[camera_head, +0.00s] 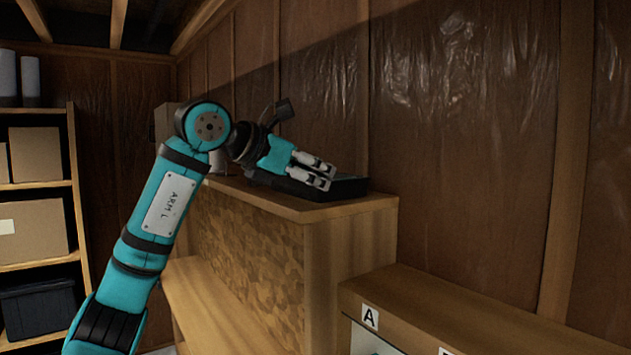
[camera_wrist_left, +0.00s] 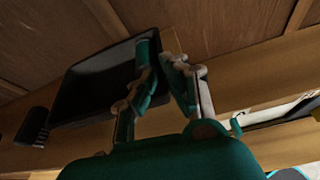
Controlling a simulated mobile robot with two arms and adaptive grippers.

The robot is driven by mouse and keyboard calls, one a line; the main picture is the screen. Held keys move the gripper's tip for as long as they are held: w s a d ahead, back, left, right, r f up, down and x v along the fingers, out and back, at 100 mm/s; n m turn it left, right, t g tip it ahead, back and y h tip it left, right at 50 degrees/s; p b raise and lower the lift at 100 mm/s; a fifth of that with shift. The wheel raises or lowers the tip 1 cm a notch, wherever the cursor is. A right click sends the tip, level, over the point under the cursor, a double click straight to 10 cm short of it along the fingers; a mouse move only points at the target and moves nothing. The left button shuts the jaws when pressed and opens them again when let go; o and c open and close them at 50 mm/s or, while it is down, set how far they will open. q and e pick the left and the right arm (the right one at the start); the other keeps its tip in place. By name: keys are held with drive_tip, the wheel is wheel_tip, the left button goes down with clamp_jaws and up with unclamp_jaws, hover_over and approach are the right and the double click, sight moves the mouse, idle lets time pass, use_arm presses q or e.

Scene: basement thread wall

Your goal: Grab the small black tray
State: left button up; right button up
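The small black tray (camera_head: 350,187) lies on the top of a tall wooden cabinet, near its right end. In the left wrist view the tray (camera_wrist_left: 95,84) is a dark, shallow rectangle with a raised rim. My left gripper (camera_head: 326,176) is at the tray's near side. In the left wrist view its fingers (camera_wrist_left: 160,62) are drawn in close together at the tray's right edge, one over the inside and one outside, with the rim between them. The fingers partly hide that edge. My right gripper is not in view.
The wooden cabinet top (camera_head: 310,208) carries the tray, with a wall close behind. A lower wooden unit (camera_head: 440,305) with a letter A label stands at the right. Shelves with boxes (camera_head: 35,230) stand at the far left. A dark object (camera_wrist_left: 32,127) lies left of the tray.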

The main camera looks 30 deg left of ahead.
sight(343, 181)
use_arm(q)
drive_tip(key=shift+w+d+f, duration=0.2)
drive_tip(key=shift+w+d, duration=0.05)
drive_tip(key=shift+w, duration=0.3)
drive_tip(key=shift+w+d+p, duration=0.15)
drive_tip(key=shift+w+p, duration=0.15)
drive_tip(key=shift+p, duration=0.2)
drive_tip(key=p+x, duration=0.2)
drive_tip(key=x, duration=0.1)
drive_tip(key=shift+w+d+r+p, duration=0.1)
drive_tip(key=shift+w+p, duration=0.15)
drive_tip(key=shift+p, duration=0.05)
drive_tip(key=shift+w+d+f, duration=0.2)
drive_tip(key=shift+w+f, duration=0.2)
drive_tip(key=shift+w, duration=0.1)
drive_tip(key=shift+s, duration=0.1)
clamp_jaws()
drive_tip(key=shift+r, duration=0.2)
